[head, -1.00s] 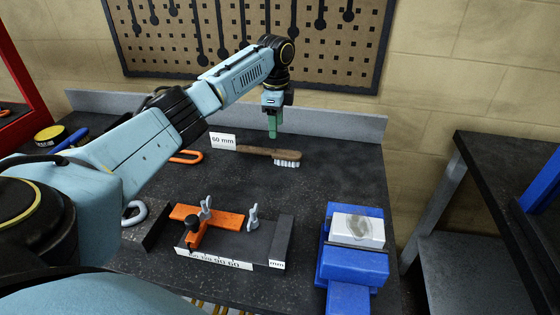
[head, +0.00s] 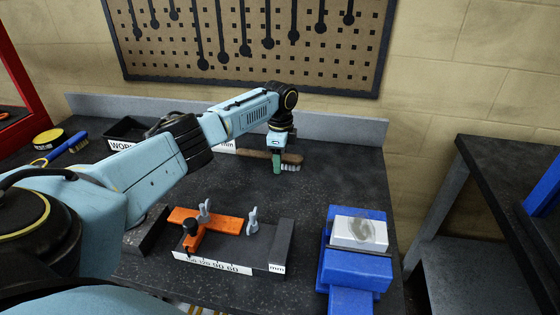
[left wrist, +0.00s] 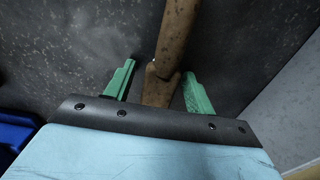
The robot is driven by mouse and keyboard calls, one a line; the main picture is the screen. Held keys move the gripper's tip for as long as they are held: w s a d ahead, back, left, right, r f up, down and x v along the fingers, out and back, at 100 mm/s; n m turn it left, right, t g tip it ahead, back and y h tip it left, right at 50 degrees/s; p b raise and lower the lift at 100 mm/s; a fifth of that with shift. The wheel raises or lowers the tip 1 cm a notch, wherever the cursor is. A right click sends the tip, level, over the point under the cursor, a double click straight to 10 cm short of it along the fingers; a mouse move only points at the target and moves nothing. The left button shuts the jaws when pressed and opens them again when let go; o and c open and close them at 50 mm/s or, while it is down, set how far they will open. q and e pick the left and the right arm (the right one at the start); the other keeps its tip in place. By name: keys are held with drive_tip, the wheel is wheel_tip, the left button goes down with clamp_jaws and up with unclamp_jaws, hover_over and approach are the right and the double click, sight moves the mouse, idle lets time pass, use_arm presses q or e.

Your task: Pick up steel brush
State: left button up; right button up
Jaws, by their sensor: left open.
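The steel brush (head: 291,160) lies on the dark bench top near the back, with a brown wooden handle and pale bristles at its right end. In the left wrist view its wooden handle (left wrist: 173,45) runs between the two green fingers. My left gripper (head: 277,165) is down at the brush, pointing downward, and hides part of it. In the left wrist view my left gripper (left wrist: 158,85) is open, with one finger on each side of the wood. Whether a finger touches the wood cannot be told. My right gripper is not in view.
An orange clamp fixture (head: 212,221) on a dark plate stands at the front middle. A blue vise (head: 352,268) holding a pale block is at front right. A blue-handled brush (head: 62,149) lies at far left. A low back wall (head: 345,128) runs behind.

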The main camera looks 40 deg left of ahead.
use_arm(q)
drive_tip(key=shift+c, duration=0.3)
drive_tip(key=shift+r, duration=0.1)
drive_tip(key=c, duration=1.1)
